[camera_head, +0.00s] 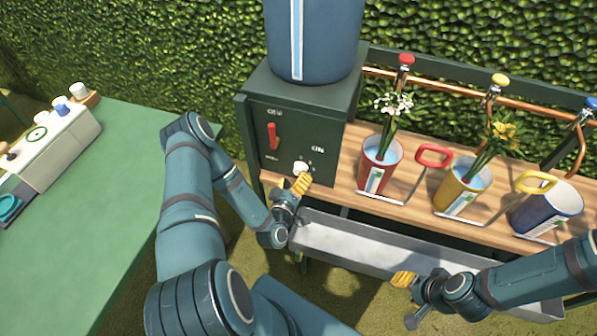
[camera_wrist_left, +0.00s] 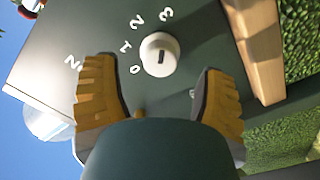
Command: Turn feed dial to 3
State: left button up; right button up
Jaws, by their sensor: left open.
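The feed dial (camera_head: 300,167) is a small white knob low on the front of the dark green feeder box (camera_head: 262,120). In the left wrist view the dial (camera_wrist_left: 156,62) has a short dark mark on its face. White digits 0, 1, 2 and 3 curve around it; I cannot tell which one the mark points to. My left gripper (camera_head: 301,185) is at the dial, with yellow fingertips open. In the wrist view the fingers (camera_wrist_left: 155,88) stand on either side and short of the dial, apart from it. My right gripper (camera_head: 404,281) hangs over the trough's front, its opening unclear.
A red lever (camera_head: 272,136) sits above left of the dial. A wooden shelf (camera_head: 336,192) beside the box holds red (camera_head: 381,168), yellow (camera_head: 462,190) and blue (camera_head: 548,208) buckets. A metal trough (camera_head: 350,248) runs below. A green table (camera_head: 110,190) stands at left.

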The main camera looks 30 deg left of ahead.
pick_arm(q)
jog(key=v, duration=0.8)
jog(key=shift+s, duration=0.15)
